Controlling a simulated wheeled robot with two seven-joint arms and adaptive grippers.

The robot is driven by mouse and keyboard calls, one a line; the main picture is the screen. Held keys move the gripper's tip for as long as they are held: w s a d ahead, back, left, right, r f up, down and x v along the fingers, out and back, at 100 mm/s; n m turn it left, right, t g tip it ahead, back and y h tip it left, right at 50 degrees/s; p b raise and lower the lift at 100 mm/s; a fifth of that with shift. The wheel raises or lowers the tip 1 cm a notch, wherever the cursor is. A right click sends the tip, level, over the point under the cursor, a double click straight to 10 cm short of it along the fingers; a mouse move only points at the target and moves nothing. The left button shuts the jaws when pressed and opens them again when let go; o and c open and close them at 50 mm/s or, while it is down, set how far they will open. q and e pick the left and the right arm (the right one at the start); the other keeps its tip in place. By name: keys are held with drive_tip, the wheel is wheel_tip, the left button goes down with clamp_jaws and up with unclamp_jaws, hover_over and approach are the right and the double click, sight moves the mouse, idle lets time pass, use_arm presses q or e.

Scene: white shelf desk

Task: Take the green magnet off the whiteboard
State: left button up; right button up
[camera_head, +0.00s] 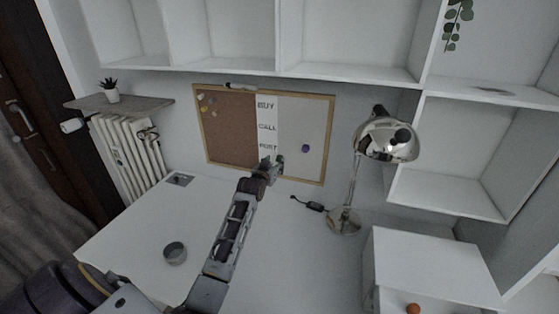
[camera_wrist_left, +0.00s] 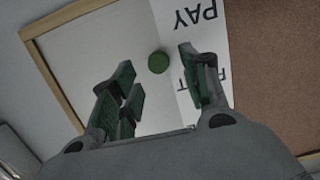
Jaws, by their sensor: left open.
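The green magnet (camera_wrist_left: 158,62) is a small round disc on the white half of the board, beside the paper with printed words, in the left wrist view. In the head view it is hidden, apparently behind my left gripper. The whiteboard (camera_head: 318,115) hangs on the wall in a wooden frame with a cork half beside it. My left gripper (camera_head: 272,165) is open in front of the lower part of the board. In the left wrist view its green-padded fingers (camera_wrist_left: 160,85) stand apart, with the magnet seen past the gap between their tips. My right gripper is not in view.
A purple magnet (camera_head: 306,149) is on the whiteboard to the right. A chrome lamp (camera_head: 345,219) stands right of the board. A grey round dish (camera_head: 174,253) sits on the white desk (camera_head: 130,230). White shelves (camera_head: 345,72) overhang the board.

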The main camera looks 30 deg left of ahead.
sight(278, 161)
use_arm(q)
drive_tip(key=x, duration=0.4)
drive_tip(key=shift+d+f, duration=0.15)
drive_tip(key=c, duration=0.7)
drive_tip(key=shift+c, duration=0.8)
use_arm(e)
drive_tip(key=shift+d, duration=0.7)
